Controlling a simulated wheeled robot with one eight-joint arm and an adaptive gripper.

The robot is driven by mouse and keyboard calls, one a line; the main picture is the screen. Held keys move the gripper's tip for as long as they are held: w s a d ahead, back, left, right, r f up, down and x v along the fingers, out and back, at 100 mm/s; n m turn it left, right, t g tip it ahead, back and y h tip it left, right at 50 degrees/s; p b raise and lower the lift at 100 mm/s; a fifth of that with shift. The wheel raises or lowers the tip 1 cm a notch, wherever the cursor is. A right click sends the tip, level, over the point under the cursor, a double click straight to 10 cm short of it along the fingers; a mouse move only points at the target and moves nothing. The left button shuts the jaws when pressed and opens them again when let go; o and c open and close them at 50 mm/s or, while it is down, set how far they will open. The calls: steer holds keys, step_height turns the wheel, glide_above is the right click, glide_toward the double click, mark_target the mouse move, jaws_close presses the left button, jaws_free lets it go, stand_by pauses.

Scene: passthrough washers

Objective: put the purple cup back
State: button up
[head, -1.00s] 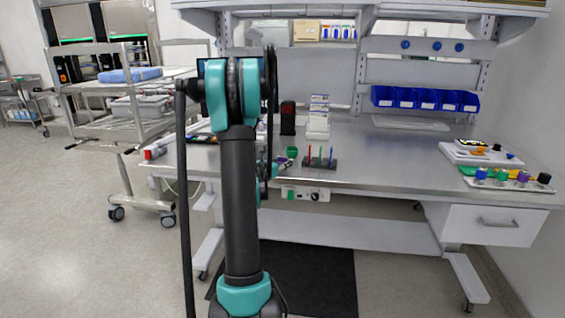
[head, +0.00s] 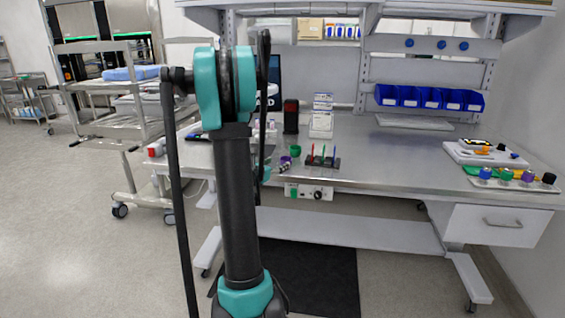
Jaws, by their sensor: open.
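A small purple object (head: 285,160), which looks like the purple cup, is on the workbench beside a green cup (head: 295,150). My gripper (head: 283,168) shows small and partly hidden behind my arm, at the near side of the purple object. It is open; whether it touches the object is too small to tell. Another purple piece (head: 527,176) sits in a row with blue (head: 485,173), green (head: 506,175) and black (head: 548,179) ones on a light holder at the bench's right end.
A dark rack with coloured upright pieces (head: 322,161) stands just right of the green cup. Blue bins (head: 430,98) hang at the back. A white tray with small parts (head: 486,153) lies at the right. The bench's middle right (head: 400,155) is clear. A metal cart (head: 120,140) stands left.

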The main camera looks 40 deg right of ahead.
steer(key=s+a+f+m+y, duration=0.4)
steer(key=s+a+m+y, duration=0.1)
steer(key=a, duration=0.9)
steer(key=s+a+f+m+g+y, duration=0.1)
steer(key=s+a+f+m+y, duration=0.3)
steer(key=a, duration=1)
steer(key=s+a+f+m+y, duration=0.5)
steer(key=s+a+m, duration=0.4)
steer(key=a+m, duration=0.4)
steer(key=shift+s+a+y, duration=0.15)
steer(key=shift+a+y, duration=0.45)
steer(key=shift+a, duration=0.25)
steer(key=shift+c, duration=0.6)
